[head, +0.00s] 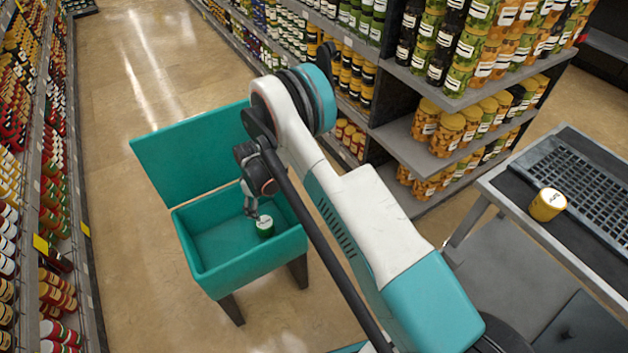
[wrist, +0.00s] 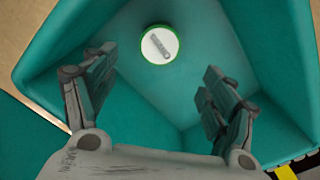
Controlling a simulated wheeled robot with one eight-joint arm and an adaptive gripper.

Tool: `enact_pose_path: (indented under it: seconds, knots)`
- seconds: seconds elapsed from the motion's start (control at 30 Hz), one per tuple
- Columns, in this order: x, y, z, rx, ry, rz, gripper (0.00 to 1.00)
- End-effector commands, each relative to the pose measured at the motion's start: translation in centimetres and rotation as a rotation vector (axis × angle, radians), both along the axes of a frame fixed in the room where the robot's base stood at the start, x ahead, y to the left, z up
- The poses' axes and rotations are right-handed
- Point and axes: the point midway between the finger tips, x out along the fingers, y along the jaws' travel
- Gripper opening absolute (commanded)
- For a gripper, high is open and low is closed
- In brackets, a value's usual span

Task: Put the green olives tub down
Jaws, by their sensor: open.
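The green olives tub (head: 265,226), green with a white lid, stands upright inside a teal bin with an open lid. In the wrist view the tub (wrist: 160,44) shows from above, beyond my fingertips and apart from them. My gripper (head: 252,214) is inside the bin, just left of the tub in the head view. In the wrist view my gripper (wrist: 158,88) has its two fingers spread wide with nothing between them.
The bin's walls (head: 262,262) surround my gripper, and its raised lid (head: 190,150) stands behind. Stocked shelves line both sides. The aisle floor is clear.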

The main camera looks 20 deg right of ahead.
Motion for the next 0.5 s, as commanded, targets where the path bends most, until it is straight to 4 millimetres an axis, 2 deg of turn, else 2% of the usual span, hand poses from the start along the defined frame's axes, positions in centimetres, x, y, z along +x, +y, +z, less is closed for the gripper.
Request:
enact_pose_path:
  seconds: [0.07, 0.17, 0.33, 0.5]
  knots:
    - [0.2, -0.2, 0.9, 0.002, -0.005, -0.009, 0.77]
    - [0.6, -0.7, 3.6, 0.006, -0.02, -0.035, 0.77]
    - [1.2, -2.3, 11.2, 0.023, -0.071, -0.115, 0.77]
    - [0.7, -4.3, 18.7, 0.043, -0.124, -0.202, 0.77]
